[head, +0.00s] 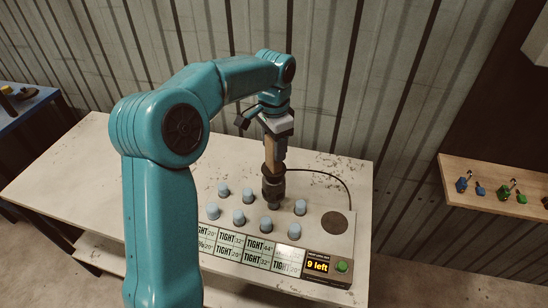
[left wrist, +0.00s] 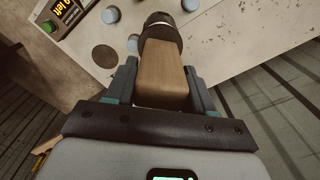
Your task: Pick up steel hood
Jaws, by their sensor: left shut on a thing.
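My left gripper (head: 275,143) is shut on a tan-handled tool (head: 271,155) with a dark ribbed cylindrical head. The tool points down over the back of the pale panel (head: 322,205). In the left wrist view, the tan handle (left wrist: 163,72) lies between both fingers, with the dark head beyond it. I cannot tell whether the head touches the panel, or whether this tool is the steel hood; no other thing is clearly one. Several light-blue caps (head: 239,217) stand on the panel. My right gripper is not in view.
A dark round patch (head: 336,224) is on the panel's right side, above a "9 left" display (head: 318,267) and green button (head: 342,267). A black cable (head: 335,180) arches behind the panel. The pale table (head: 70,180) is clear at left. A wooden shelf (head: 480,188) holds small blue and green things.

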